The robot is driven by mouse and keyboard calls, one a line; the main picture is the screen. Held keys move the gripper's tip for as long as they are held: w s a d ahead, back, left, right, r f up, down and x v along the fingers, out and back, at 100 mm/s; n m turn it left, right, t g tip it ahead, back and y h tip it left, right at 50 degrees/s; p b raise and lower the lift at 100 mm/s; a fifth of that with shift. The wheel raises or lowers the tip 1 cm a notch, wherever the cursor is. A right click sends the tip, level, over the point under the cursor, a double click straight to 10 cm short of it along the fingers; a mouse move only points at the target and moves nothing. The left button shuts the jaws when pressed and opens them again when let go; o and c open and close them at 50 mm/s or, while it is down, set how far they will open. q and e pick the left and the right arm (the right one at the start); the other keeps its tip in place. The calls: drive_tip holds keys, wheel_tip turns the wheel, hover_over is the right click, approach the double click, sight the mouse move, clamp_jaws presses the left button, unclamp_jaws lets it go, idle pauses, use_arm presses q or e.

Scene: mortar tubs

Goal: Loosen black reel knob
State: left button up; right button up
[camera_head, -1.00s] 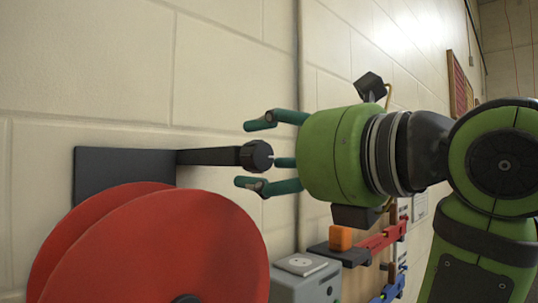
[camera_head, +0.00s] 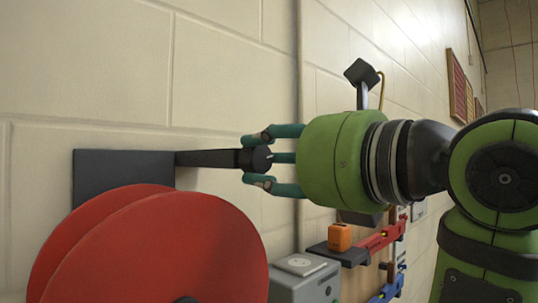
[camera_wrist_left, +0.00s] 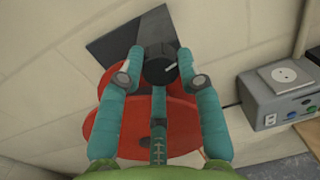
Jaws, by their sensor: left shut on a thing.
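The black reel knob (camera_head: 247,159) sits at the end of a dark arm (camera_head: 207,158) that sticks out from a dark wall plate (camera_head: 120,172). My left gripper (camera_head: 263,159) is shut on the knob, with teal fingers above and below it in the head view. In the left wrist view, the knob (camera_wrist_left: 158,68) lies between the fingertips, and a pale mark shows on its face. The red reel (camera_head: 205,240) is below the knob, its lower part cut off by the frame. My right gripper is not in view.
A grey box with a white socket (camera_head: 302,266) is on the wall, lower right of the reel. An orange block (camera_head: 339,237) sits on a dark ledge beside a red clamp-like tool (camera_head: 378,240).

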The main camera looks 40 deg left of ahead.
use_arm(q)
drive_tip(key=n, duration=0.3)
drive_tip(key=shift+n, duration=0.4)
drive_tip(key=n, duration=0.3)
drive_tip(key=shift+n+p, duration=0.3)
drive_tip(key=shift+p, duration=0.1)
drive_tip(key=n, duration=0.4)
drive_tip(key=shift+g, duration=0.3)
drive_tip(key=shift+n+g+y, duration=0.3)
drive_tip(key=shift+n+g, duration=0.1)
drive_tip(key=shift+n, duration=1.7)
drive_tip(key=o, duration=1.2)
drive_tip(key=shift+w, duration=0.1)
drive_tip(key=shift+c, duration=0.2)
